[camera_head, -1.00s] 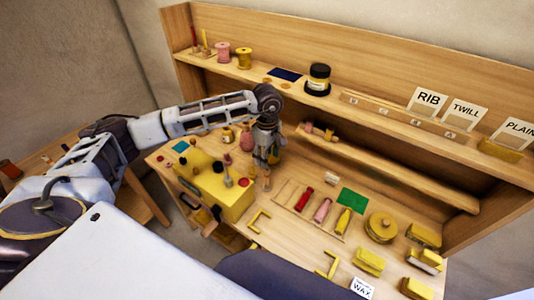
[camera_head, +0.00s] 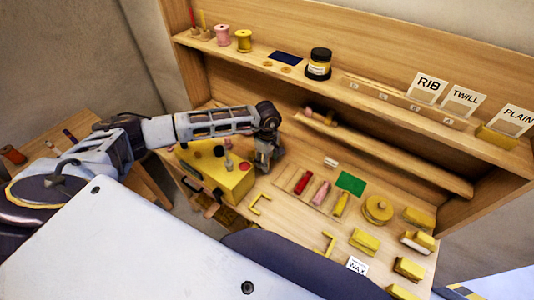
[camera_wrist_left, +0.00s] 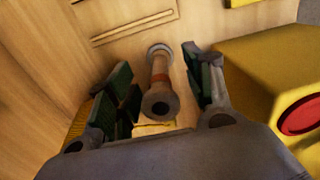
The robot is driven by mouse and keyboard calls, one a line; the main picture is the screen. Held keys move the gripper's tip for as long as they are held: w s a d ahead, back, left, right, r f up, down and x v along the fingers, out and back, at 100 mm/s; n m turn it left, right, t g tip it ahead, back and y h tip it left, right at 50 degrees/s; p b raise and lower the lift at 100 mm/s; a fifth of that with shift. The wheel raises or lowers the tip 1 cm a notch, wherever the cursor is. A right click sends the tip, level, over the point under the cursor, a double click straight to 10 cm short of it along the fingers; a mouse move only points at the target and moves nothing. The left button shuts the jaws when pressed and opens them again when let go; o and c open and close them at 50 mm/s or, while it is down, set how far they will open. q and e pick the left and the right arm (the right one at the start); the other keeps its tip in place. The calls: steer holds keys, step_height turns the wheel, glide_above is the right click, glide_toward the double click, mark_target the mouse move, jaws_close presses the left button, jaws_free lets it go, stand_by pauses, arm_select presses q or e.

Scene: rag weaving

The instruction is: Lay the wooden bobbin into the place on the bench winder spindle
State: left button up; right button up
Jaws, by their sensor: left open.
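The wooden bobbin (camera_wrist_left: 160,72), with an orange-red band and a hole in its near end, sits between my left gripper's fingers in the left wrist view. My left gripper (camera_wrist_left: 157,64) is open around it, with a gap showing on both sides. In the head view my left gripper (camera_head: 266,160) points down at the bench beside a yellow box (camera_head: 229,181) with knobs, possibly the bench winder. The gripper hides the bobbin there. I cannot make out the spindle. My right gripper is not in view.
Red (camera_head: 302,183), pink (camera_head: 321,192) and yellow (camera_head: 341,204) bobbins lie right of the gripper, near a green square (camera_head: 350,183). A round yellow tin (camera_head: 377,209) and yellow blocks stand farther right. A shelf (camera_head: 340,83) rises behind.

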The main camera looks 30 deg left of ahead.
arm_select(q)
steer(key=shift+f, duration=0.75)
steer(key=shift+c, duration=0.4)
jaws_close()
